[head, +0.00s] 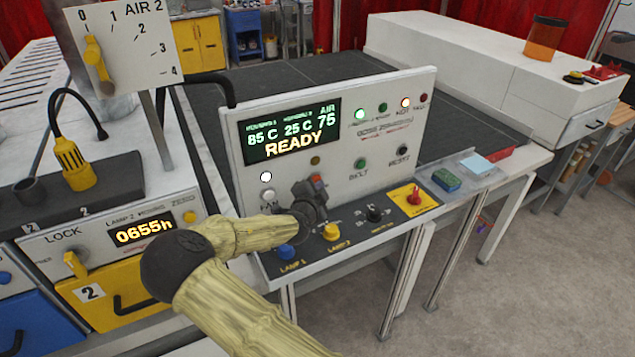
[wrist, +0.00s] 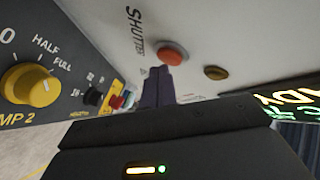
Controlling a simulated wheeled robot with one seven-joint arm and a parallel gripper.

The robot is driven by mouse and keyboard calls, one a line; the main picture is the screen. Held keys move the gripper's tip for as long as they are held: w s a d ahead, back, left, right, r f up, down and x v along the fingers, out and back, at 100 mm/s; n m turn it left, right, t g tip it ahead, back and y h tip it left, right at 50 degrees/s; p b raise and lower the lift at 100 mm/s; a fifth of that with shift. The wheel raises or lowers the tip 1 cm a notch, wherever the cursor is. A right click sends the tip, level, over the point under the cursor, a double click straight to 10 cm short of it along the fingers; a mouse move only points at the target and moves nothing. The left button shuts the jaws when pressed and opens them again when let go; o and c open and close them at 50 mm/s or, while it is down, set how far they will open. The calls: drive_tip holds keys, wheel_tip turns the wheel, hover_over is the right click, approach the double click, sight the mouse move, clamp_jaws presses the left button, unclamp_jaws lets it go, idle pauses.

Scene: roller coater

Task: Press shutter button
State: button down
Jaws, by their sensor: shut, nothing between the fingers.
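The shutter button (wrist: 172,53) is a round, orange-red button on the white upright panel, beside the printed word SHUTTER in the wrist view. My gripper is shut and empty. In the wrist view, its dark purple fingertips (wrist: 158,73) overlap the button's lower edge. I cannot tell whether they touch it. The display (head: 291,131) on the panel reads READY.
A yellow Lamp 2 knob (head: 331,232) and a blue Lamp 1 knob (head: 286,251) sit on the ledge below my gripper. A red switch on a yellow plate (head: 413,196) is to the right.

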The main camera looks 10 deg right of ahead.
drive_tip(key=shift+w+a+b, duration=0.1)
drive_tip(key=shift+w+b, duration=0.2)
drive_tip(key=shift+w, duration=0.1)
idle(1.0)
drive_tip(key=shift+s, duration=0.15)
drive_tip(key=shift+s+d+b, duration=0.25)
drive_tip(key=shift+s+b, duration=0.1)
drive_tip(key=shift+s, duration=0.3)
drive_tip(key=shift+s+d+b, duration=0.2)
drive_tip(key=shift+s+d, duration=0.05)
drive_tip(key=shift+s, duration=0.55)
drive_tip(key=shift+s+d+b, duration=0.25)
drive_tip(key=shift+s, duration=0.55)
drive_tip(key=shift+s+d+b, duration=0.2)
drive_tip(key=shift+s+d, duration=0.05)
drive_tip(key=shift+s, duration=0.55)
drive_tip(key=shift+d, duration=0.1)
